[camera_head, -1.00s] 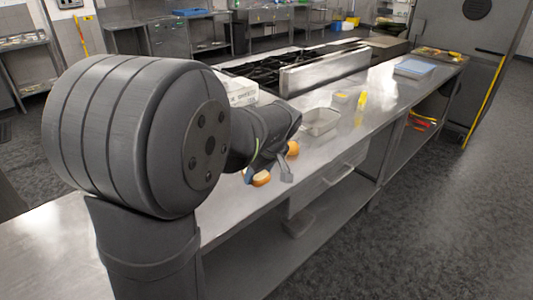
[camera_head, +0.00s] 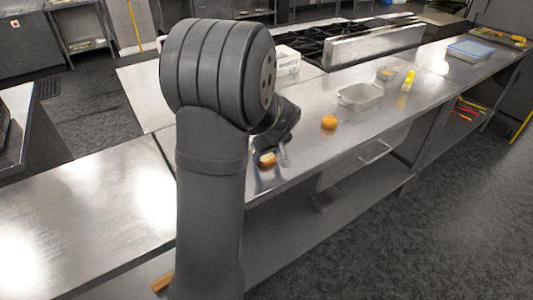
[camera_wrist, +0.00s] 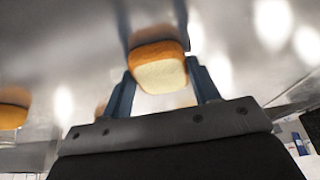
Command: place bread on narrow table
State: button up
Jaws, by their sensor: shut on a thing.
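The bread (camera_head: 267,160) is a small piece with a brown crust and a pale cut face. My gripper (camera_wrist: 158,75) is shut on it, with one dark blue finger on each side. In the wrist view the bread (camera_wrist: 158,62) sits between the fingers, cut face toward the camera. In the head view my gripper (camera_head: 271,153) is partly hidden by my arm, over the front edge area of the long steel counter (camera_head: 310,110). I cannot tell the bread's exact height. A lower-left steel table (camera_head: 85,215) adjoins the counter; I cannot tell whether it is the narrow table.
The left table's top is bare. Another table (camera_head: 20,125) stands at the far left.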

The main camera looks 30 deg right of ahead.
jog(key=o, duration=1)
jog(key=shift+f, duration=0.1)
jog(key=shift+c, duration=0.2)
jog(key=shift+s+r, duration=0.1)
jog(key=shift+r, duration=0.4)
jog(key=v, duration=1.1)
jog(key=shift+s, duration=0.1)
